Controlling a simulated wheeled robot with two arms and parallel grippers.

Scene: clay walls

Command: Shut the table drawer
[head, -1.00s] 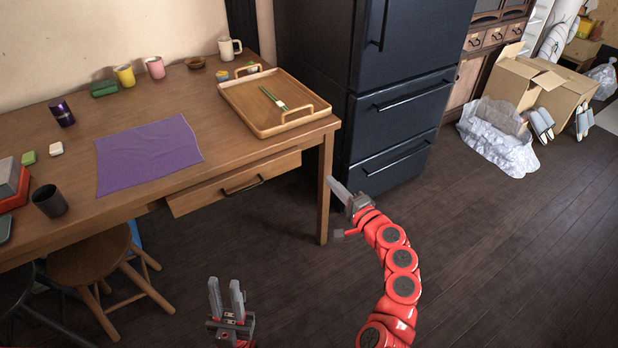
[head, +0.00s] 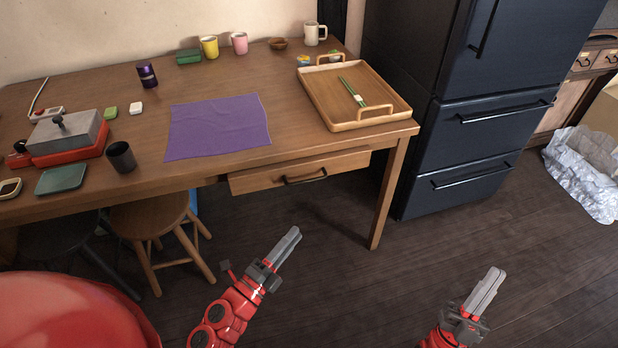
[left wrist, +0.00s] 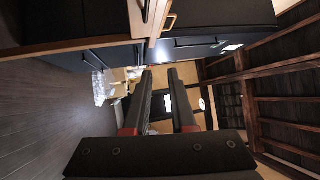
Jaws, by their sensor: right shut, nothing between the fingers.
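The table drawer (head: 300,172) is under the right part of the wooden table's front edge. It has a wooden front and a dark handle (head: 305,177). Its front seems to stand slightly out from the table; the exact gap is hard to tell. My left gripper (head: 289,241) is below and in front of the drawer in the head view, apart from it and empty. In the left wrist view its two fingers (left wrist: 160,75) stand apart with a gap between them. My right gripper (head: 493,279) is shut and empty, over the floor to the right of the table.
The table (head: 330,147) bears a tray (head: 385,100), a purple cloth (head: 215,125), cups and several small things. A wooden stool (head: 150,215) stands under the table at left. A dark fridge (head: 480,130) stands right of the table. The floor in front is open.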

